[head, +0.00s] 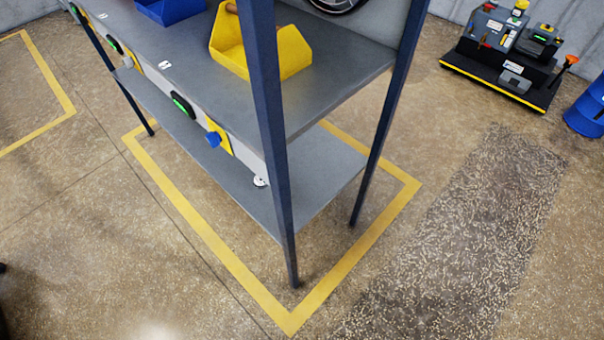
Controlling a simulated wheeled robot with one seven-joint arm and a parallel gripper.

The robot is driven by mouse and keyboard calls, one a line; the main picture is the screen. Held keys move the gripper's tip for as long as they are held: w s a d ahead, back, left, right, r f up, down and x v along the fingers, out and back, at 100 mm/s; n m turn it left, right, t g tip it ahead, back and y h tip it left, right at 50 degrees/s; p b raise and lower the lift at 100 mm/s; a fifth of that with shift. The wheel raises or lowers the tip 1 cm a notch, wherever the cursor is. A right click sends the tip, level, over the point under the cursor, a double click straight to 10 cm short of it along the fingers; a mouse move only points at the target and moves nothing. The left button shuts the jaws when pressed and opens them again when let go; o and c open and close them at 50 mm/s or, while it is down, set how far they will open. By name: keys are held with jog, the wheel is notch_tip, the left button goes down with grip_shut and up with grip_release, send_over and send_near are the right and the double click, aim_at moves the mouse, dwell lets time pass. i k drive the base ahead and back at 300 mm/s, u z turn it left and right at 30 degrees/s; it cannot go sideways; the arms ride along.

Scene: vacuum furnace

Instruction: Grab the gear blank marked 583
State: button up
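No gear blank with a readable 583 mark shows in the head view. The yellow open bin (285,52) on the upper shelf has a small brown part (231,8) at its far left edge, too small to identify. A dark round rim (338,4) is cut off by the top edge behind the shelf; I cannot tell what it is. My gripper is not in view.
A grey shelf unit (340,58) with blue posts stands inside a yellow floor outline (225,254). A blue bin (170,10) sits at the upper left. A black-based machine (505,75) and blue drum (588,110) stand at right. The floor in front is clear.

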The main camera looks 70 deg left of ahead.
aim_at(258, 182)
jog(key=z, duration=0.2)
jog(key=i, duration=2.65)
jog(key=u, duration=3.5)
jog(key=i, duration=0.75)
jog(key=u, duration=0.05)
